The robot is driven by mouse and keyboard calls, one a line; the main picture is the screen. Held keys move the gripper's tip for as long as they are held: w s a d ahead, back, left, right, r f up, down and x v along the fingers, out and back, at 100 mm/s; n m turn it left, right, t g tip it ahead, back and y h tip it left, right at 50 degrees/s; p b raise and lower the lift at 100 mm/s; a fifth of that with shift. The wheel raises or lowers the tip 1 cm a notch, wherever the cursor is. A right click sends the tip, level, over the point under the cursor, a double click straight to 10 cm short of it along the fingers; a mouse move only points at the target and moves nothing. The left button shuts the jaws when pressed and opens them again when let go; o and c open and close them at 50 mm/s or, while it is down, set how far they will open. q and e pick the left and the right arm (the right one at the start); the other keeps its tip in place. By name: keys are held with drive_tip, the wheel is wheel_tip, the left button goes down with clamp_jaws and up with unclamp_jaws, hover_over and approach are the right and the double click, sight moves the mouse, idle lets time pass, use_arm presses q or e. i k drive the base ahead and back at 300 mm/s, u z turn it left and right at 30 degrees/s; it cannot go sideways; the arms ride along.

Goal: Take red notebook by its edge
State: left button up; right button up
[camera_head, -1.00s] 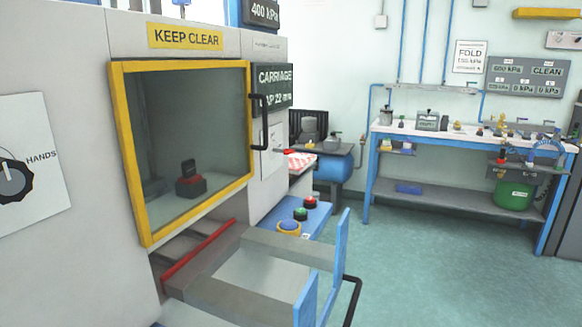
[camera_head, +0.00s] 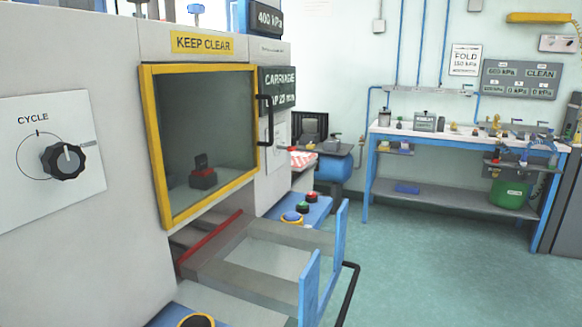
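I cannot make out a red notebook for certain in the head view. A small red-and-white patterned item (camera_head: 303,160) lies on a ledge just past the machine's right end; it is too small to tell what it is. A long red bar (camera_head: 210,243) runs along the machine's opening below the window. Neither of my grippers is in view.
The large machine (camera_head: 120,200) with a yellow-framed window (camera_head: 208,140) fills the left. Its grey frame with blue upright plates (camera_head: 309,288) and a black rail (camera_head: 346,295) juts out. A workbench (camera_head: 465,140) with tools stands at the back right. The green floor (camera_head: 440,270) between is clear.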

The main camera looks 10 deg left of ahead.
sight(300, 161)
drive_tip(key=u, duration=0.1)
drive_tip(key=k, duration=0.25)
drive_tip(key=z, duration=1.1)
drive_tip(key=i, duration=3.1)
drive_tip(key=u, duration=3.25)
drive_tip(key=i, duration=0.55)
drive_tip(key=u, duration=0.1)
